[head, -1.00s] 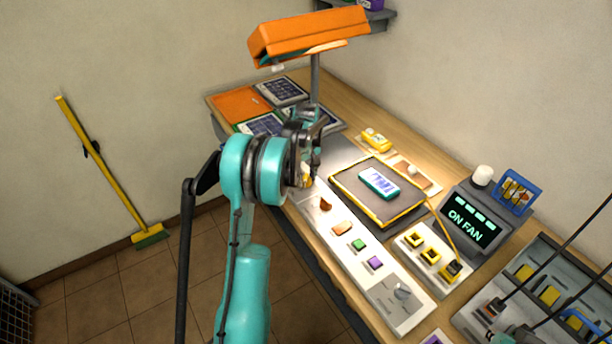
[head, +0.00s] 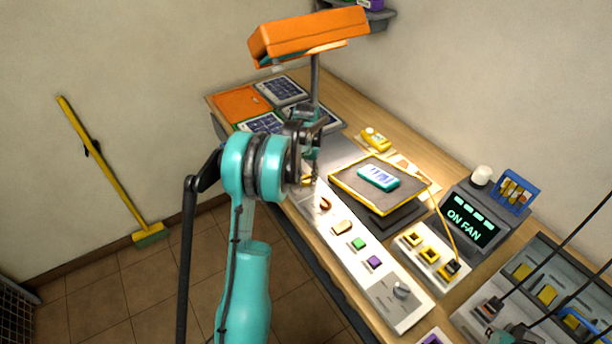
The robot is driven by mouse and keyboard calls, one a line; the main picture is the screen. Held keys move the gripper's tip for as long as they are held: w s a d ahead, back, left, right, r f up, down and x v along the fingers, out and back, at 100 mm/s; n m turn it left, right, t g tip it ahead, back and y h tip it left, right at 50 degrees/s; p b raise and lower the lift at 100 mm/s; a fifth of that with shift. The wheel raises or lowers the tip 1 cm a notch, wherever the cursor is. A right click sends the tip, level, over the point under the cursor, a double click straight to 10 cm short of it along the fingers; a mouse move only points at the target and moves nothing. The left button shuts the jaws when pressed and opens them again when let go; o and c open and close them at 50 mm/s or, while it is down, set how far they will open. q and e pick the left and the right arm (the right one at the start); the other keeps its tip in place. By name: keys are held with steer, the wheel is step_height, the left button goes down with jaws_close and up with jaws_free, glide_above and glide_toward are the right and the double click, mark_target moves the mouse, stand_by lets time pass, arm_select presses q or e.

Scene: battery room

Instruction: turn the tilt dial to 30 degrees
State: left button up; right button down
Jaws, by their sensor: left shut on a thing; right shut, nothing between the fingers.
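A long white control panel (head: 379,283) runs along the front of the bench. My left gripper (head: 308,179) is over its far end, shut on what looks like the tilt dial, mostly hidden by the fingers. Any angle marks there cannot be read.
A display box (head: 470,222) reads "ON FAN". An orange lamp (head: 310,33) hangs above. A yellow handheld device (head: 375,139) lies behind the platform.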

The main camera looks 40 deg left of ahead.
arm_select(q)
steer(key=m, duration=0.4)
steer(key=shift+m, duration=0.3)
steer(key=m, duration=0.3)
steer(key=shift+m, duration=0.3)
steer(key=m, duration=0.4)
steer(key=shift+m, duration=1.9)
steer(key=o, duration=1.2)
steer(key=shift+c, duration=0.2)
